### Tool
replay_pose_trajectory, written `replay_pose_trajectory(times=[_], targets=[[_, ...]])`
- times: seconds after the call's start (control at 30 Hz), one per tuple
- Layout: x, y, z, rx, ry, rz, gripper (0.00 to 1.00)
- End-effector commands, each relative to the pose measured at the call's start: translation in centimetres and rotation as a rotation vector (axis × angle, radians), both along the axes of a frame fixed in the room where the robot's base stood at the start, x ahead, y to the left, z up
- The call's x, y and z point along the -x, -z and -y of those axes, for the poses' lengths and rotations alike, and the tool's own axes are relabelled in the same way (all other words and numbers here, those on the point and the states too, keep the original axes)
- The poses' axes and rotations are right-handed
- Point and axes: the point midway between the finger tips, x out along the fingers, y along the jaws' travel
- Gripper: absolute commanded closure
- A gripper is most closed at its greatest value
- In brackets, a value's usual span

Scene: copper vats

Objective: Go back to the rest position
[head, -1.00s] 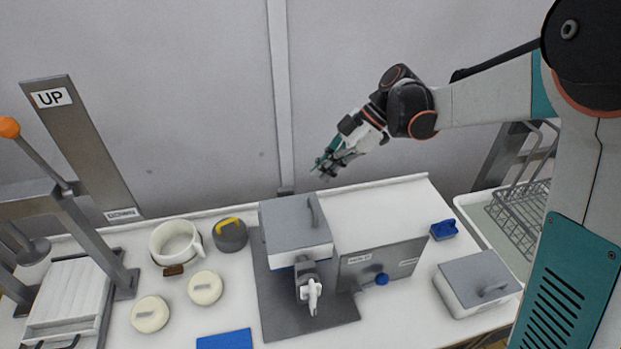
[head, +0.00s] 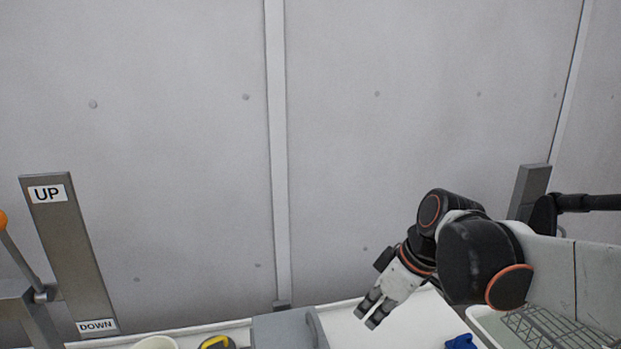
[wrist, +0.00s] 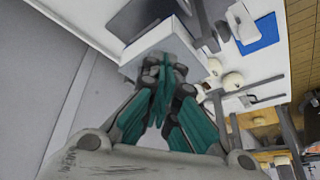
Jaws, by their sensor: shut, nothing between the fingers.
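My gripper (head: 372,308) is in the lower right part of the head view, above the white table top (head: 418,322) and to the right of the grey lidded box (head: 283,331). Its fingers point down and to the left. In the wrist view the teal-padded fingers (wrist: 163,88) come together with nothing between them. The box (wrist: 150,50) shows beyond the fingertips there, apart from them as far as I can tell.
A lever stand with an UP and DOWN plate (head: 68,255) is at the left. A white pot (head: 155,343) and a dark weight with a yellow handle (head: 217,342) show at the bottom edge. A blue object (head: 461,342) and a wire rack (head: 545,328) are at right. Bare wall stands behind.

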Motion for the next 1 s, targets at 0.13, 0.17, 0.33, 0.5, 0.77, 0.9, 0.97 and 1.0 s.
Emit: replay_pose_trajectory(times=[0.13,0.17,0.33,0.5,0.77,0.9,0.97,1.0], targets=[[3.1,1.6,2.1,0.028,0.218,0.023,1.0],[3.7,1.8,2.5,0.033,0.262,0.03,1.0],[6.8,3.7,4.9,0.035,0.503,0.081,1.0],[9.5,5.8,7.0,0.011,0.718,0.144,1.0],[11.4,7.6,8.7,-0.036,0.898,0.209,1.0],[11.6,7.6,8.9,-0.042,0.918,0.218,1.0],[11.6,7.6,8.9,-0.043,0.919,0.217,1.0],[11.6,7.6,8.9,-0.043,0.919,0.217,1.0]])
